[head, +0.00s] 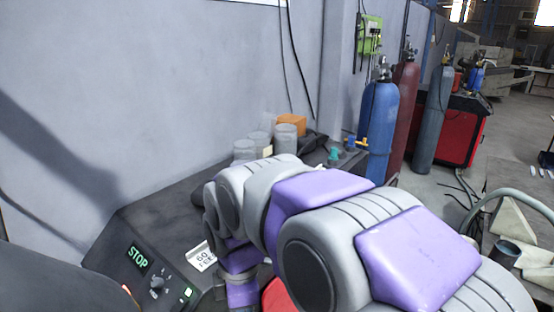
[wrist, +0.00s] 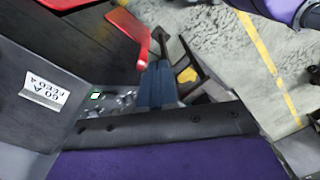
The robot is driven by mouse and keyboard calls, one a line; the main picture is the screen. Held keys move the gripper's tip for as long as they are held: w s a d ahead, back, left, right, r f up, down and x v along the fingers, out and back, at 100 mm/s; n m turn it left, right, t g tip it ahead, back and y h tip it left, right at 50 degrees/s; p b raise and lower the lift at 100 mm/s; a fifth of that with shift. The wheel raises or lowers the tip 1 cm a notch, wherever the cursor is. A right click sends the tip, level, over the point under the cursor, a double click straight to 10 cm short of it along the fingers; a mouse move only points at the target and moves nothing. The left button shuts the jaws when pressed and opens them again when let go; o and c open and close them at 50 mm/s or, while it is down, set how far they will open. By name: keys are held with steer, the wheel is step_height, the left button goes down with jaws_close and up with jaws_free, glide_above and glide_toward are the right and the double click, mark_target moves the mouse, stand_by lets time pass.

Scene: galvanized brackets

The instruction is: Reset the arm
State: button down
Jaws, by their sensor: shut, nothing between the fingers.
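My arm, grey and purple, crosses the lower middle and right of the head view, bent over a dark machine with a control panel (head: 150,268). My gripper (wrist: 159,66) shows in the wrist view as two blue-grey fingers side by side, shut with nothing between them. They point away from the purple and black wrist housing. The gripper cannot be made out in the head view, where my arm blocks that area. No held object is visible.
Grey cylindrical containers (head: 285,138) and an orange box (head: 291,124) stand by the wall. Gas cylinders (head: 379,125) stand behind. A red part (wrist: 131,27) lies near the fingers in the wrist view.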

steer(key=s+d+f+m+b, duration=0.1)
steer(key=s+d+f+m, duration=0.2)
steer(key=s+d+m, duration=0.3)
steer(key=s+d+f+m+b, duration=0.1)
steer(key=s+d+f+m, duration=0.2)
steer(key=s+d+m, duration=0.3)
steer(key=s+d+f+m+g+b, duration=0.1)
steer(key=s+d+f+m, duration=0.2)
steer(key=s+d+m, duration=0.4)
steer(key=shift+d+m, duration=0.45)
steer(key=shift+m, duration=0.45)
